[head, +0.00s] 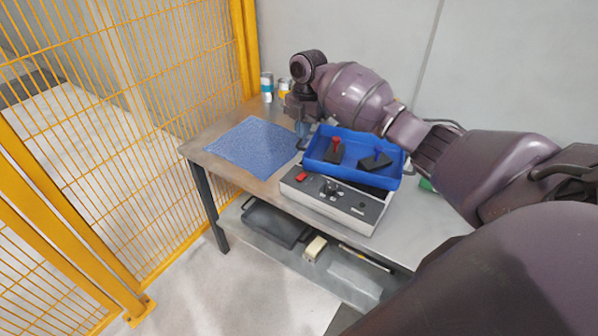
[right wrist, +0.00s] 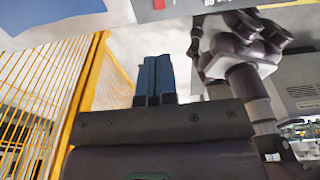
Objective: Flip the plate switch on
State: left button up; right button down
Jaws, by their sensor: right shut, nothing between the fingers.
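A grey control box (head: 335,203) stands on the table's front part. Its top panel carries a red switch piece (head: 301,177), a black knob (head: 331,187) and small labels; I cannot tell for certain which part is the plate switch, nor its on or off state. My right gripper (head: 302,129) points down behind the box, beside the left end of a blue tray (head: 313,155). In the right wrist view its blue fingers (right wrist: 153,80) are together and empty. The red piece (right wrist: 158,4) shows at that view's top edge. My left gripper is not in view.
The blue tray holds a red-handled black piece (head: 334,152) and a grey-handled one (head: 376,161). A blue mat (head: 250,146) lies at left. Cans (head: 267,86) stand at the back. A dark bin (head: 272,224) sits on the lower shelf. A yellow fence (head: 130,60) borders the left.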

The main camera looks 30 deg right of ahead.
aim_at(299, 179)
jog(key=f, duration=0.4)
jog(key=a+f+b, duration=0.1)
jog(key=f, duration=0.9)
jog(key=shift+s+a, duration=0.3)
jog(key=shift+s, duration=0.05)
